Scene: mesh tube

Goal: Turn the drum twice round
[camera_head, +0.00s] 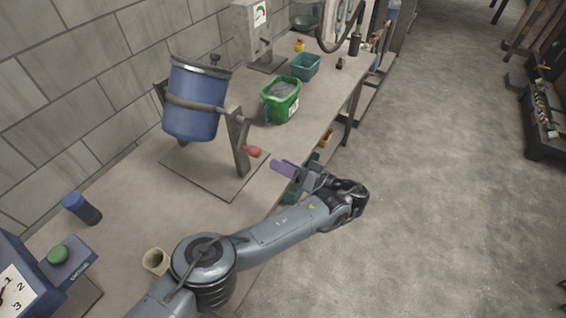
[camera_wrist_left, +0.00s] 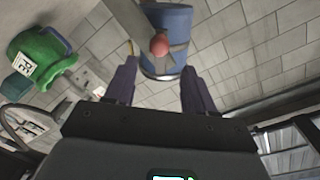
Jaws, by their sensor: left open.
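The blue drum (camera_head: 195,100) hangs in a metal stand on the bench, slightly tilted, with a dark rim on top. A crank with a red handle (camera_head: 252,152) sticks out on the drum's right side, at the stand's right post. My left gripper (camera_head: 280,167) is just right of the red handle, apart from it. In the left wrist view the gripper (camera_wrist_left: 158,88) is open and empty, its two purple fingers spread. The red handle (camera_wrist_left: 159,46) shows beyond and between the fingertips, with the drum (camera_wrist_left: 168,25) behind it. My right gripper is not in view.
A green bucket (camera_head: 281,101) with grey contents stands right of the drum, and a teal bin (camera_head: 304,67) behind it. A blue cylinder (camera_head: 82,208), a beige cup (camera_head: 156,261) and a box with a green button (camera_head: 58,254) are at the near left.

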